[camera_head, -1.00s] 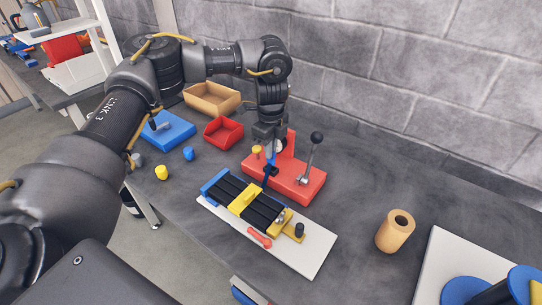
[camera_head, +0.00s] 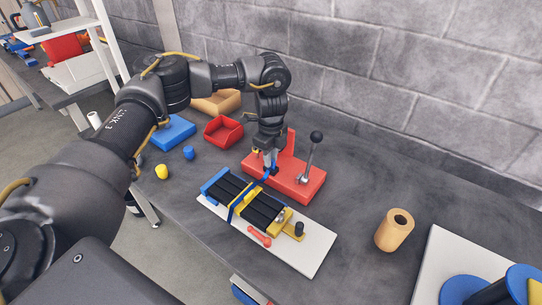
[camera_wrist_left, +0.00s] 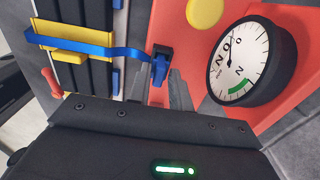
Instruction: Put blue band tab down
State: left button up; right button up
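My left gripper (camera_head: 268,168) is beside the red press stand, just behind the strip rack. It appears shut on the blue band tab (camera_wrist_left: 160,68), which sits at its fingertips in the wrist view, with a black piece by it. The blue band (camera_wrist_left: 90,46) runs from the tab across the yellow clamp (camera_wrist_left: 70,32) on the rack. In the head view the band (camera_head: 236,207) crosses the black strips of the rack (camera_head: 262,207), which lies on a white board (camera_head: 310,258). My right gripper is not in view.
The red stand (camera_head: 310,190) carries a black-knobbed lever (camera_head: 314,150) and a dial gauge (camera_wrist_left: 240,62). Red (camera_head: 224,130) and tan (camera_head: 215,102) bins stand behind. A red piece (camera_head: 258,236) lies on the board. A tan roll (camera_head: 394,230) stands right; bare bench lies between.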

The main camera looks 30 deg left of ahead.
pick_arm(q)
jog(key=shift+o, duration=0.9)
notch_tip(320, 180, up, 12)
jog(key=shift+r, duration=0.2)
